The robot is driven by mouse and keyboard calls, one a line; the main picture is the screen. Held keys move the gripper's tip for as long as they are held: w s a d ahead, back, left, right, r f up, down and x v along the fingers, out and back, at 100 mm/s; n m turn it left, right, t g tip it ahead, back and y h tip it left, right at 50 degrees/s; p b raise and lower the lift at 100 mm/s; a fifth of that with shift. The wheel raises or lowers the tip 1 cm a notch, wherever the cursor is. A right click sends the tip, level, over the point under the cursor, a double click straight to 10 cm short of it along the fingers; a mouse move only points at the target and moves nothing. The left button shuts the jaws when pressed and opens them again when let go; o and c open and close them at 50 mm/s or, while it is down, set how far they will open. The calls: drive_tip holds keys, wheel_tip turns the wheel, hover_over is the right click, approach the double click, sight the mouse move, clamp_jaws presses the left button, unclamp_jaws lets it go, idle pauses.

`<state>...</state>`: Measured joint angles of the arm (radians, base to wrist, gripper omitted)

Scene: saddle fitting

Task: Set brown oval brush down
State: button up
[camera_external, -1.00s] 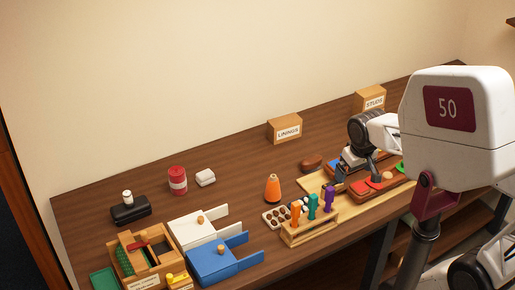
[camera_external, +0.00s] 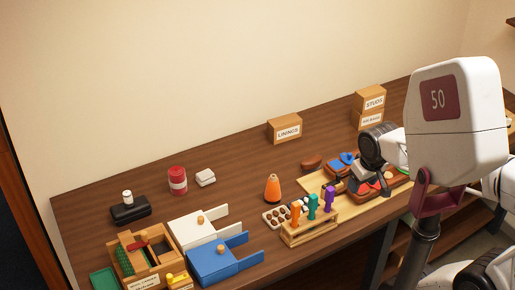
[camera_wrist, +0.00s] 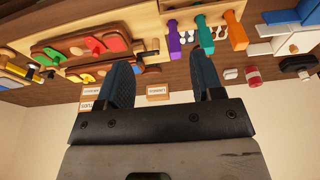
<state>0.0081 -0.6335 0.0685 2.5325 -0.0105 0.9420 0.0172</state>
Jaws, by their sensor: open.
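The brown oval brush (camera_external: 311,161) lies on the dark wooden table, behind the pale board and left of my gripper. In the wrist view, a small brown shape between my fingers may be the brush, but it is too small to be sure. My gripper (camera_external: 345,186) is open above the pale board, apart from the brush. In the wrist view, the two dark fingers of my gripper (camera_wrist: 162,75) are spread with a wide gap and nothing held between them.
A wooden rack (camera_external: 310,232) with orange, teal and purple handles stands at the front. Trays with blue and red pieces lie around my gripper.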

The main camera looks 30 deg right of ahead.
drive_tip(key=shift+w, duration=0.15)
drive_tip(key=m+g+y, duration=0.2)
drive_tip(key=m+g, duration=0.1)
drive_tip(key=m, duration=1.5)
hover_over(312, 158)
drive_tip(key=f, duration=1.5)
drive_tip(key=shift+s+d+f, duration=0.3)
drive_tip(key=shift+f, duration=0.05)
drive_tip(key=shift+w+d+f, duration=0.15)
drive_tip(key=shift+w+f, duration=0.05)
drive_tip(key=shift+f, duration=0.15)
drive_tip(key=shift+a+f, duration=0.2)
drive_tip(key=shift+f, duration=1.05)
